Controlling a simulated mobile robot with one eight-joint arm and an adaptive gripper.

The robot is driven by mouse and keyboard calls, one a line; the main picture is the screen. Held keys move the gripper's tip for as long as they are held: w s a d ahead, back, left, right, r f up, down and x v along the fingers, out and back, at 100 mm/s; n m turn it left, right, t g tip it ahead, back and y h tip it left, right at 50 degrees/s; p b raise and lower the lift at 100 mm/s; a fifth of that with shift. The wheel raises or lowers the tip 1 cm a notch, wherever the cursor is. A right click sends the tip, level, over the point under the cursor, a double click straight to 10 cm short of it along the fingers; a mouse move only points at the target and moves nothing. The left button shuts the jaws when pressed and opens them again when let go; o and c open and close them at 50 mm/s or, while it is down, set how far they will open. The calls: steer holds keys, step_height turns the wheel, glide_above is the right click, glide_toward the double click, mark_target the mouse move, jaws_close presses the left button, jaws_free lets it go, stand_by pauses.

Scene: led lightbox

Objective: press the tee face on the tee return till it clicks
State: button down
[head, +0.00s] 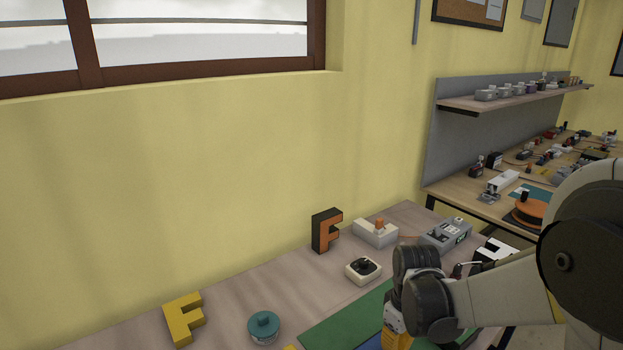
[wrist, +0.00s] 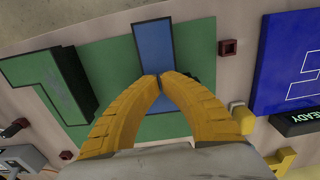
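My gripper (wrist: 160,76) points down in the wrist view, its two yellow fingers curved together with the tips meeting. I see nothing held between them. A flat blue bar (wrist: 152,47) runs from the fingertips to the top of the view, over a green mat (wrist: 110,60); it may be part of the tee, but its full outline is hidden by the fingers. Whether the tips touch it I cannot tell. A thick green block-like piece (wrist: 40,78) stands to the left. In the head view my gripper (head: 397,338) is partly cut off above the mat (head: 345,325).
A blue panel with white lines (wrist: 285,65) and a black READY sign (wrist: 305,121) are at the right. Orange-and-black F (head: 327,232), yellow F (head: 185,320), a joystick box (head: 363,269) and a teal-lidded jar (head: 264,326) stand around the mat.

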steer(key=shift+r+p, duration=1.35)
steer(key=shift+r, duration=0.6)
steer(key=shift+r, duration=0.15)
steer(key=s+r+m+t+b, duration=0.5)
steer(key=s+r+m+t, duration=0.2)
steer(key=s, duration=0.5)
steer(key=shift+b+v, duration=0.35)
steer(key=shift+v, duration=0.6)
